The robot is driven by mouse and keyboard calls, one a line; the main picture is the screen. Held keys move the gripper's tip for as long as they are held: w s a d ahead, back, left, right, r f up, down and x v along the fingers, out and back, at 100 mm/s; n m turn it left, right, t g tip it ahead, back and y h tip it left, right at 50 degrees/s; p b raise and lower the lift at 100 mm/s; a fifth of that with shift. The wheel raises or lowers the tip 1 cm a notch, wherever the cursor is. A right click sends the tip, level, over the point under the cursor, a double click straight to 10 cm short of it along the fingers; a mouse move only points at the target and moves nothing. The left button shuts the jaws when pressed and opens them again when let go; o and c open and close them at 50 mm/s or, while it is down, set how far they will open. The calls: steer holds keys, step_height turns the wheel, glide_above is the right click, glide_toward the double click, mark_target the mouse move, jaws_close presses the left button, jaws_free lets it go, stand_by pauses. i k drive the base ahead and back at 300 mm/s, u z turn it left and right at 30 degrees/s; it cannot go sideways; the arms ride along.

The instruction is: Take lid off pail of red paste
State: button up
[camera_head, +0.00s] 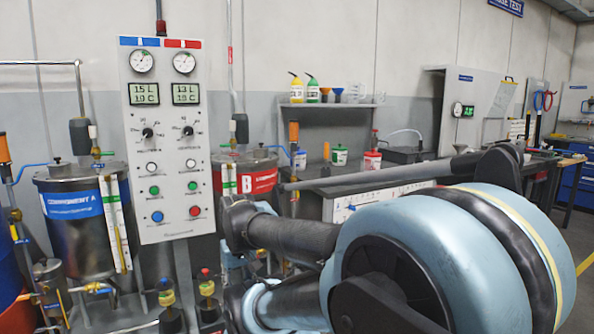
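A small white pail with a red label (372,161) stands on the workbench in the middle of the picture, behind my arm. Its top is too small to tell whether a lid is on, and a small red-topped upright thing shows just above or behind it. No paste is visible. My arm, light blue and black, fills the lower right foreground and hides part of the bench. I cannot make out my gripper or its fingers in this view.
A white pail with a green label (339,156) stands left of the red one. A shelf (340,105) above holds bottles and funnels. A control panel (165,140) with gauges stands at the left, between component tanks A (75,230) and B (258,176). Open floor shows at far right.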

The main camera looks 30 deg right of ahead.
mark_target(373, 152)
steer(key=z, duration=1.5)
steer(key=k, duration=0.4)
steer(key=z, duration=0.95)
steer(key=i, duration=2.25)
steer(key=u, duration=0.5)
